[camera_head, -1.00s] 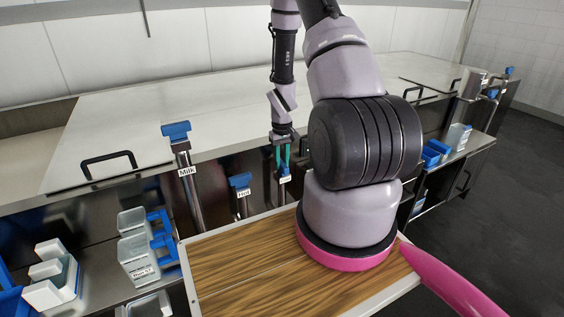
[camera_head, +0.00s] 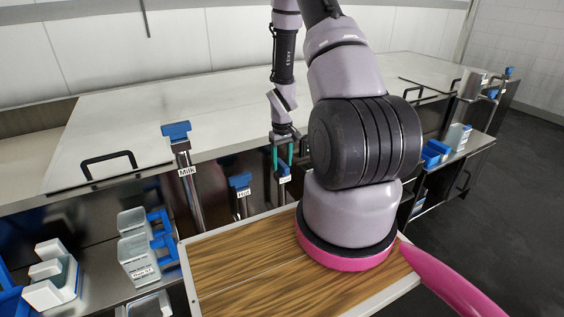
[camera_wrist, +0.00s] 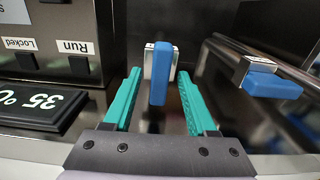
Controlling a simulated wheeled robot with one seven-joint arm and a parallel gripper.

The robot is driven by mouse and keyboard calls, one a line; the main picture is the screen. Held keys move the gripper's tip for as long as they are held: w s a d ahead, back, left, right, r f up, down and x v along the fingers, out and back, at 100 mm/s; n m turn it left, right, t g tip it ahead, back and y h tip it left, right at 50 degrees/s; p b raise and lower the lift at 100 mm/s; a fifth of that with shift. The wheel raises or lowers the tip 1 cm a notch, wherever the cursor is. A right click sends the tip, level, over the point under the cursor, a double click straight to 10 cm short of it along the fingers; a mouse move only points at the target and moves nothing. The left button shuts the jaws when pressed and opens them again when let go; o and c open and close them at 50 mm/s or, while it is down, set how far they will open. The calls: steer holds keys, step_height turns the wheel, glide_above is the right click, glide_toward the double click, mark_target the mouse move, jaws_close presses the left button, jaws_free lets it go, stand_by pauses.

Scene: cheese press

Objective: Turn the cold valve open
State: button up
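The cold valve has a blue handle (camera_head: 284,168) on a short post behind the wooden board. Its label is too small to read surely. In the wrist view the blue handle (camera_wrist: 160,73) points along the fingers. My gripper (camera_head: 282,160) is pointing down just above the handle in the head view. In the wrist view its two teal fingers (camera_wrist: 160,77) are open, one on each side of the handle, with visible gaps on both sides. Whether the fingertips reach down past the handle is hard to tell.
The Hot valve (camera_head: 241,182) stands just left; a second blue handle (camera_wrist: 270,82) lies crosswise in the wrist view. The taller Milk valve (camera_head: 177,133) is farther left. A panel with a 35° display (camera_wrist: 38,108) is near the left finger. The wooden board (camera_head: 240,265) lies in front.

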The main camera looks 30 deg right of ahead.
mark_target(282, 163)
steer(key=shift+r, duration=0.1)
step_height(282, 163, up, 11)
steer(key=shift+f, duration=0.2)
stand_by(0.6)
